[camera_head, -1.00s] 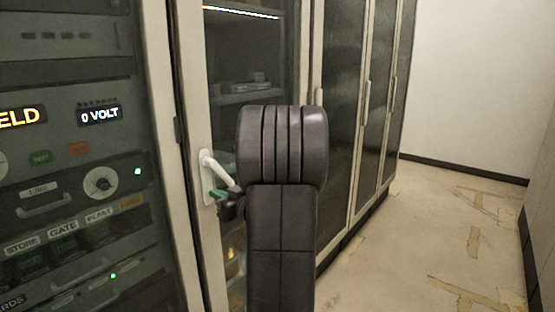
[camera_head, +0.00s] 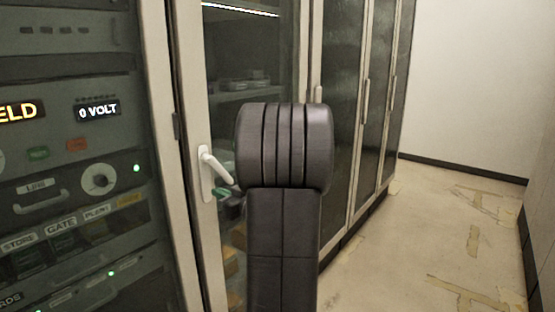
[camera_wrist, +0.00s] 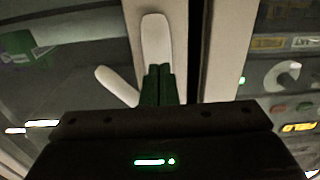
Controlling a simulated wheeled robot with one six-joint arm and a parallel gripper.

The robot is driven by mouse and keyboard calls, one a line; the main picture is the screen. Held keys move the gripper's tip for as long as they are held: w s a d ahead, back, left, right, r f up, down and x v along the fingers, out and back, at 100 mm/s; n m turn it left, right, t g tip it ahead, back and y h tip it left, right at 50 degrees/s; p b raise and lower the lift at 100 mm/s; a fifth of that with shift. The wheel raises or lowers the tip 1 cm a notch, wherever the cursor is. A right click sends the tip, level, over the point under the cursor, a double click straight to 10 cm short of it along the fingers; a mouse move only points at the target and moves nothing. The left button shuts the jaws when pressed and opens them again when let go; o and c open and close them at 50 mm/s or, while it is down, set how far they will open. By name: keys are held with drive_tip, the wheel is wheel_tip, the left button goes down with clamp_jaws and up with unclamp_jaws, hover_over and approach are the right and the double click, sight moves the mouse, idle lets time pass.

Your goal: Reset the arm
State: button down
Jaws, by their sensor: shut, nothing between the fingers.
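My grey arm (camera_head: 284,150) stands upright in the middle of the head view and hides most of my gripper. In the wrist view my gripper (camera_wrist: 159,68) shows two dark green fingers, closed together and empty. They overlap the lower part of a white door handle (camera_wrist: 157,38) in the picture. I cannot tell the exact gap. In the head view the same handle (camera_head: 208,172) sits on the pale frame of a glass cabinet door, its lever slanting down to the right. The door looks closed.
An equipment rack (camera_head: 80,150) with lit displays and knobs stands at the left. More dark-panelled cabinets (camera_head: 375,110) run back along the aisle. Pale floor (camera_head: 430,240) with torn patches lies open at the right, beside a plain wall (camera_head: 465,90).

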drive_tip(key=b+v, duration=0.3)
drive_tip(key=v, duration=0.4)
drive_tip(key=p+x, duration=0.2)
drive_tip(key=x, duration=0.2)
drive_tip(key=p+x, duration=0.3)
drive_tip(key=x, duration=0.2)
drive_tip(key=shift+r+p, duration=0.2)
drive_tip(key=shift+p, duration=0.15)
drive_tip(key=shift+w+a+r+p, duration=0.15)
drive_tip(key=shift+w+p, duration=0.15)
drive_tip(key=shift+p, duration=0.15)
drive_tip(key=w+d+r+p, duration=0.1)
drive_tip(key=p, duration=0.2)
drive_tip(key=shift+w+r, duration=0.1)
drive_tip(key=shift+s+a+f+p, duration=0.3)
drive_tip(key=shift+s+a+p, duration=0.4)
drive_tip(key=shift+s, duration=0.15)
drive_tip(key=shift+s+a+f+p, duration=0.3)
drive_tip(key=shift+s+a+p, duration=0.25)
drive_tip(key=shift+s+p, duration=0.2)
drive_tip(key=shift+s, duration=0.15)
